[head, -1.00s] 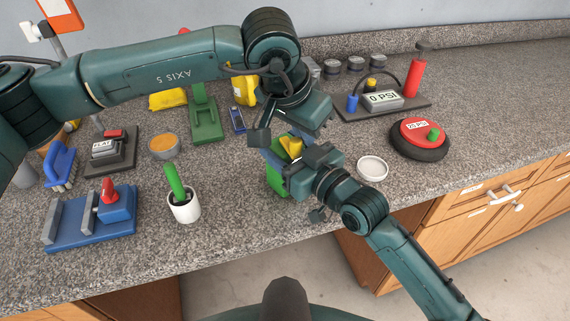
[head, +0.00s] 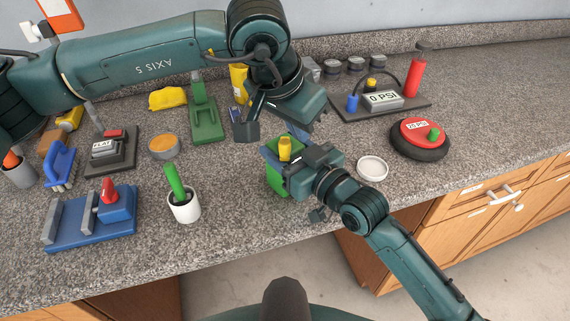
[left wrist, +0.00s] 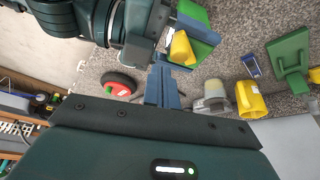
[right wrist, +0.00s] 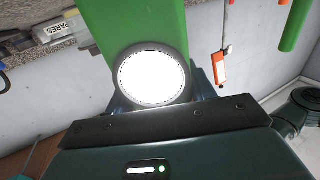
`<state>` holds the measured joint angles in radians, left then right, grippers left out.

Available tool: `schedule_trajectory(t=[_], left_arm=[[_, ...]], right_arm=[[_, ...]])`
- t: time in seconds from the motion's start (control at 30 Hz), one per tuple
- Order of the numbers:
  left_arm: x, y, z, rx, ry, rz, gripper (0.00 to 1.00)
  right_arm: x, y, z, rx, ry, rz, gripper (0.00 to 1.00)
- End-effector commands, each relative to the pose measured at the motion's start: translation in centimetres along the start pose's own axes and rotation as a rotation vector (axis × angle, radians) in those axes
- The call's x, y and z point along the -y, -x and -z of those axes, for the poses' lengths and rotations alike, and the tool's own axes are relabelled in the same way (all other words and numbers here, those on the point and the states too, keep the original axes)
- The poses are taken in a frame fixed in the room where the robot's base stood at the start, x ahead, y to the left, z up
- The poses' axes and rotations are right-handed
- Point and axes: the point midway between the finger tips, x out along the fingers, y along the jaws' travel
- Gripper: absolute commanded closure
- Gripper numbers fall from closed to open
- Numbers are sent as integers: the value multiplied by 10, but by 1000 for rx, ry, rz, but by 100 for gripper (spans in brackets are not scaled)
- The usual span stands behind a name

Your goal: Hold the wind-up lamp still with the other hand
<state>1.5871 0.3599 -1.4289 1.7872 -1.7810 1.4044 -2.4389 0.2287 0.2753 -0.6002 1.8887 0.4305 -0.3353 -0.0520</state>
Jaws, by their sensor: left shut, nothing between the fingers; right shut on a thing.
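The wind-up lamp (head: 277,182) is a green block with a yellow crank (head: 285,148) on top, standing near the counter's front edge. My right gripper (head: 272,165) is shut on it from the right. In the right wrist view its round lens (right wrist: 152,78) glows white in front of the green body. My left gripper (head: 297,130) is above and behind the lamp, apart from the crank. In the left wrist view its blue fingers (left wrist: 164,86) are together and empty, with the lamp (left wrist: 204,42) and crank (left wrist: 182,48) just beyond them.
A white pot with a green stick (head: 184,207) stands left of the lamp. A white lid (head: 373,168) and a red-topped round device (head: 420,137) lie to the right. The counter between pot and lamp is clear.

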Motion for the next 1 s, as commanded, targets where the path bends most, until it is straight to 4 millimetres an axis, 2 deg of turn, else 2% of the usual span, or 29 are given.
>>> schedule_trajectory(t=[0.53, 1.0], left_arm=[[0, 40, 17, -1, -1, 0, 100], [0, 44, 19, 0, 0, -1, 100]], right_arm=[[0, 0, 0, 0, -1, 0, 82], [0, 0, 0, 1, -1, 0, 82]])
